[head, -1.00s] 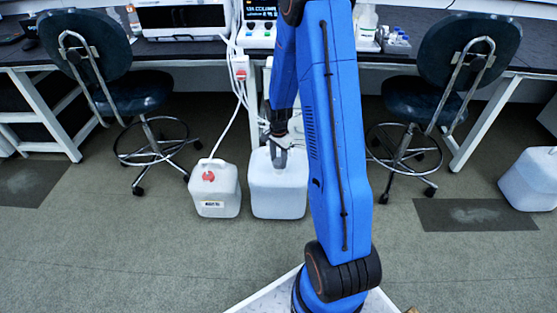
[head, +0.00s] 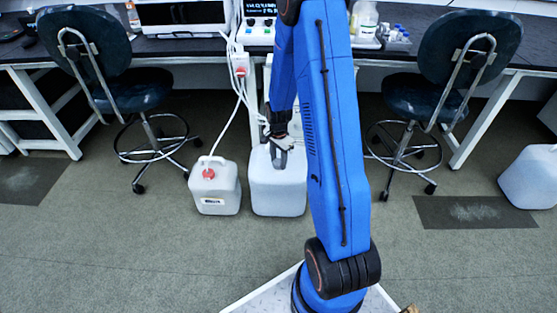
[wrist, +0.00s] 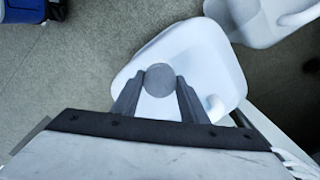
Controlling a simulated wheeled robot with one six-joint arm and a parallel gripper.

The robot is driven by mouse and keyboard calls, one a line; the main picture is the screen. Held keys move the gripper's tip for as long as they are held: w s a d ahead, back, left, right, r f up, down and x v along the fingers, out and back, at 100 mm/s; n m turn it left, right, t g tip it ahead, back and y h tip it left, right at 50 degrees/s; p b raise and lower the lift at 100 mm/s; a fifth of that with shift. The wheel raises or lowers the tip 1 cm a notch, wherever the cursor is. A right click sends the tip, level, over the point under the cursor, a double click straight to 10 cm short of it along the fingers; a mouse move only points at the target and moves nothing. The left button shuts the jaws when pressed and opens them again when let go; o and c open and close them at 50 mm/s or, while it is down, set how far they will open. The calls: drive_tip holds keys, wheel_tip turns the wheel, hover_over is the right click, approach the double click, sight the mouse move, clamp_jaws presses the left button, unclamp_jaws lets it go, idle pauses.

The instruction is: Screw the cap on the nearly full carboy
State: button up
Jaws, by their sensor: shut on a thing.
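My gripper (head: 280,158) points down over the top of a large white carboy (head: 278,195) in the head view. In the wrist view its two dark fingers (wrist: 158,88) are closed on a round grey cap (wrist: 160,78). The cap sits above the white top of the same carboy (wrist: 205,62). The carboy's mouth is hidden under the cap and fingers, so I cannot tell whether the cap touches the neck or is threaded on. The carboy stands upright on the floor.
A smaller white carboy with a red cap (head: 208,173), a label and a tube stands just left. Another white carboy (head: 530,180) stands far right. Stools (head: 105,60) (head: 465,55) flank the bench (head: 190,47) behind. The floor in front is open.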

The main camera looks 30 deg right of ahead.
drive_tip(key=shift+f, duration=0.6)
drive_tip(key=o, duration=1.1)
drive_tip(key=c, duration=1.2)
drive_tip(key=shift+o, duration=0.2)
drive_tip(key=m, duration=0.5)
drive_tip(key=shift+m, duration=0.3)
drive_tip(key=m, duration=0.3)
drive_tip(key=shift+m, duration=0.4)
drive_tip(key=m, duration=0.4)
drive_tip(key=o, duration=1.1)
